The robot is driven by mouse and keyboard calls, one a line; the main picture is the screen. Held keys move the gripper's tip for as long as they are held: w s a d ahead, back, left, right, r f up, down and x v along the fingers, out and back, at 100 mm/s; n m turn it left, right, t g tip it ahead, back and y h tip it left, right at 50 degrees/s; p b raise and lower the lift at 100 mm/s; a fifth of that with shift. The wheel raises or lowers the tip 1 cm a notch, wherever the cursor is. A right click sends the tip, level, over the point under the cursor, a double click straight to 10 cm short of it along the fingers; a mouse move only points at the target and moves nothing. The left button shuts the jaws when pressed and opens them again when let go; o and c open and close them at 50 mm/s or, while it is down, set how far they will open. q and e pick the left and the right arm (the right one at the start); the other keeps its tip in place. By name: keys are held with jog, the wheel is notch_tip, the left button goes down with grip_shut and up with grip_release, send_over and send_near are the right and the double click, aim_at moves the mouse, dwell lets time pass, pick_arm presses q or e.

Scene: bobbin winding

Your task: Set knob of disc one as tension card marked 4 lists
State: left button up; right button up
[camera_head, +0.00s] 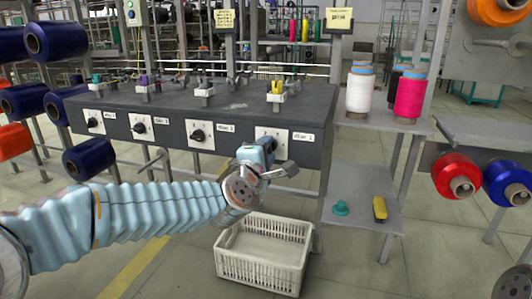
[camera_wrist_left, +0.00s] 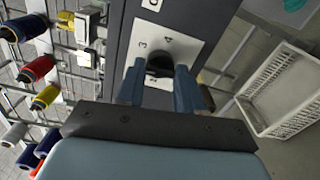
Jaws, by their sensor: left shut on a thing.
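The dark machine box carries a row of white dial plates with black knobs. The rightmost plate (camera_head: 272,134), beside a label that seems to read disc 1 (camera_head: 304,137), is partly covered by my left gripper (camera_head: 268,149). In the left wrist view my left gripper (camera_wrist_left: 160,88) is shut on the black knob (camera_wrist_left: 160,64), one finger on each side. The plate there (camera_wrist_left: 168,34) shows the marks 3 and 4; the pointer is hidden. Two yellow cards, one on the left post (camera_head: 225,19) and one on the right post (camera_head: 339,18), carry writing too small to read.
A white crate (camera_head: 262,268) stands on the floor below the box. White spools (camera_head: 359,93) and pink spools (camera_head: 410,98) stand on the shelf at right. A lower shelf holds a teal piece (camera_head: 340,208) and a yellow tool (camera_head: 380,209).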

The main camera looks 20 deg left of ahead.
pick_arm(q)
jog(key=m+p, duration=0.5)
jog(key=m, duration=1.4)
jog(key=shift+f, duration=0.1)
jog(key=shift+m, duration=0.4)
jog(key=o, duration=1)
jog(key=shift+o, duration=0.2)
jog(key=shift+s, duration=0.15)
jog(key=s, duration=1.3)
jog(key=shift+s+a, duration=0.2)
jog(key=shift+s, duration=0.1)
